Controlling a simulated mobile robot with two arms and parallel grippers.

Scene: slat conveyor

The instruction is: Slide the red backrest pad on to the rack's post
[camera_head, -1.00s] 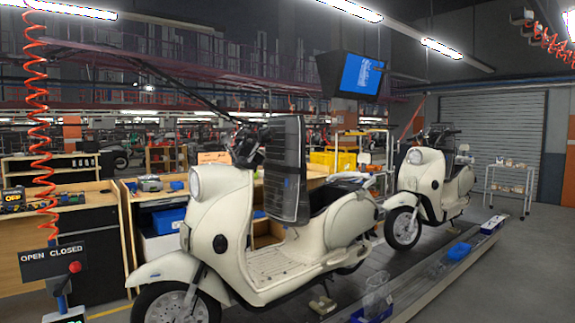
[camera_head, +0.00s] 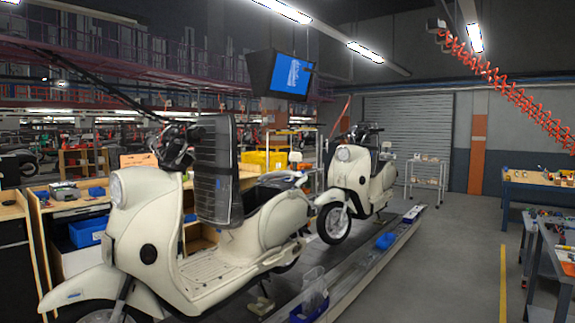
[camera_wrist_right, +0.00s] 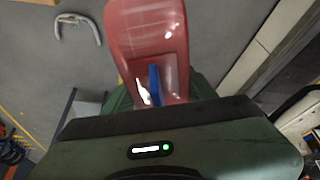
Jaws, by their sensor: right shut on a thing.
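The red backrest pad (camera_wrist_right: 150,35) fills the upper middle of the right wrist view, with a dark recess and a blue strip on its near part. My right gripper (camera_wrist_right: 158,95) is shut on the pad at this near end; the dark green gripper body hides the contact. Neither gripper nor the pad shows in the head view. The near cream scooter (camera_head: 205,245) stands on the conveyor. A small pale rounded piece (camera_head: 295,157) shows behind its seat, on a thin upright. I cannot tell whether this is the rack's post.
A second cream scooter (camera_head: 350,185) stands farther along the conveyor (camera_head: 345,280). Blue bins lie along the conveyor's edge. A workbench (camera_head: 540,188) and grey tables stand at the right, with free floor between. A pale U-shaped bar (camera_wrist_right: 78,22) shows in the wrist view.

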